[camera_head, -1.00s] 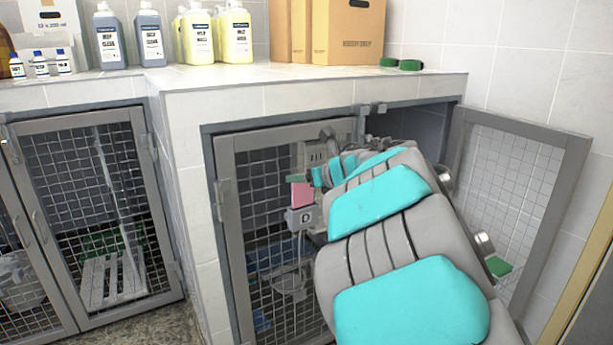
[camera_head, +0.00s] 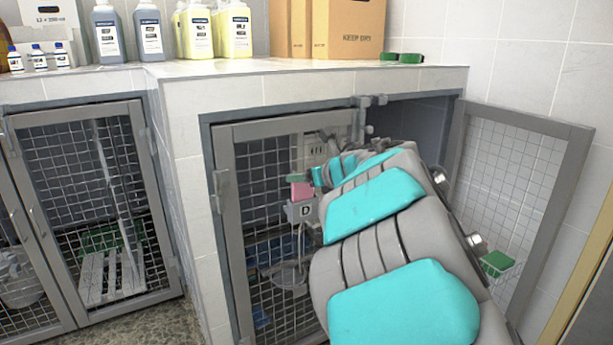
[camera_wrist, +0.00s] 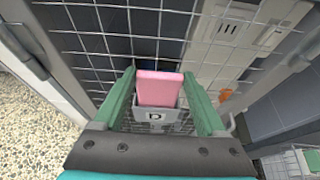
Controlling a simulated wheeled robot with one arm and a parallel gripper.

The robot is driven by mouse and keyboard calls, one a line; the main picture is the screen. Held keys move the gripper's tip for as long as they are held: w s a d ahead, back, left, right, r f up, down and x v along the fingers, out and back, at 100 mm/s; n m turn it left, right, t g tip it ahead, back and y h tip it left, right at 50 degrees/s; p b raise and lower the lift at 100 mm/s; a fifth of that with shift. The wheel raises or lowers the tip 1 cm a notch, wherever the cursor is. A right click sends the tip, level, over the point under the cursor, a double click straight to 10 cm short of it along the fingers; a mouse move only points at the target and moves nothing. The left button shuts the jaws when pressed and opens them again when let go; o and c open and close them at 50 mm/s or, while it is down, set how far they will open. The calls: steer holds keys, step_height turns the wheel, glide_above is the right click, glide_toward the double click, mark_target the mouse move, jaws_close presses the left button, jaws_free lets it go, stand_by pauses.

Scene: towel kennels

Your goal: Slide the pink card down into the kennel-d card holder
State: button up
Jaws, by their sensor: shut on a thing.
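The pink card (camera_head: 301,190) stands upright at the kennel door, and it also shows in the wrist view (camera_wrist: 158,90). Its lower end meets the top of the grey card holder marked D (camera_head: 304,211); the lower edge is hidden behind the holder's front. In the wrist view the holder (camera_wrist: 155,116) sits on the mesh just below the card. My gripper (camera_wrist: 158,82) has green fingers on both sides of the card and is shut on it. In the head view my arm hides most of the gripper (camera_head: 298,179).
The mesh door (camera_head: 226,235) carries the holder. Another kennel door (camera_head: 548,190) stands open at the right. A white counter (camera_head: 330,68) above holds bottles (camera_head: 107,35), a cardboard box (camera_head: 349,28) and green items (camera_head: 410,58). A second kennel (camera_head: 85,200) is at the left.

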steer(key=shift+f+b, duration=1)
steer(key=shift+f, duration=0.15)
steer(key=o, duration=1.3)
steer(key=shift+v, duration=3.95)
steer(key=shift+w, duration=0.1)
